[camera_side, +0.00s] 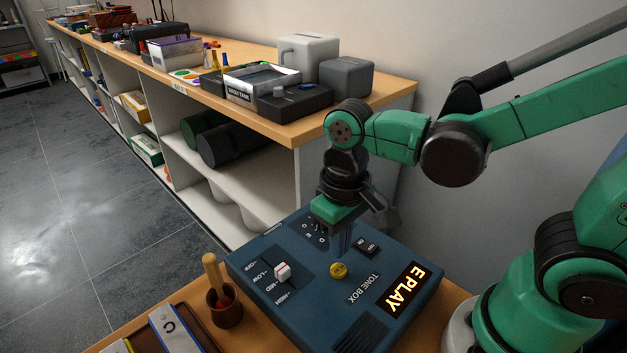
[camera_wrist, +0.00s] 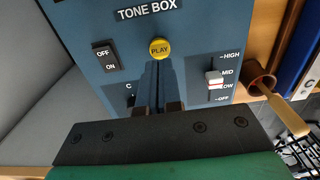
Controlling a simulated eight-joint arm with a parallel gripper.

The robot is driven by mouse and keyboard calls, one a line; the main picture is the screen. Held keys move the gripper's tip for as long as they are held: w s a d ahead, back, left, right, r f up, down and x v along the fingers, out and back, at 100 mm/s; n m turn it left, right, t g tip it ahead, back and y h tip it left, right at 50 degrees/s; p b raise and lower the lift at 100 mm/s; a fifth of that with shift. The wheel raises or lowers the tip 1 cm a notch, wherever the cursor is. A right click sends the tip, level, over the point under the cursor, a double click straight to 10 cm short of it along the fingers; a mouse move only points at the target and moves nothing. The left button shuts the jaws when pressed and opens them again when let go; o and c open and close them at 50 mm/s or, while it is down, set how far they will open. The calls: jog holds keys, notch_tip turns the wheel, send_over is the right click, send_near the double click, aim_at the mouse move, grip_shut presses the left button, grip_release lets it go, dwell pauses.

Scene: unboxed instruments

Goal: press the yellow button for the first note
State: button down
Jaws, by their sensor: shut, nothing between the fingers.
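The blue tone box (camera_side: 300,315) lies on the wooden table with its panel facing up. Its round yellow button (camera_side: 338,271) stands near the middle of the panel. My gripper (camera_side: 342,250) is shut and empty, pointing down over the panel close to the button. In the wrist view my gripper (camera_wrist: 158,66) has its fingers together at the button's near edge. I cannot tell whether the tips touch it. A lit display (camera_side: 403,290) shows "E PLAY".
An OFF/ON rocker switch (camera_side: 367,247) and a slider knob (camera_side: 283,272) flank the button. A brown cup (camera_side: 225,308) with a wooden-handled stick (camera_side: 212,272) stands at left, near bars with one marked C (camera_side: 170,328). A shelf bench (camera_side: 290,130) holding boxes runs behind.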

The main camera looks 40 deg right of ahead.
jog(key=shift+r, duration=1.7)
jog(key=w+d+r+t, duration=0.1)
jog(key=w+d+t, duration=0.2)
jog(key=d+t, duration=0.3)
jog(key=shift+r+t, duration=0.4)
jog(key=shift+t, duration=0.2)
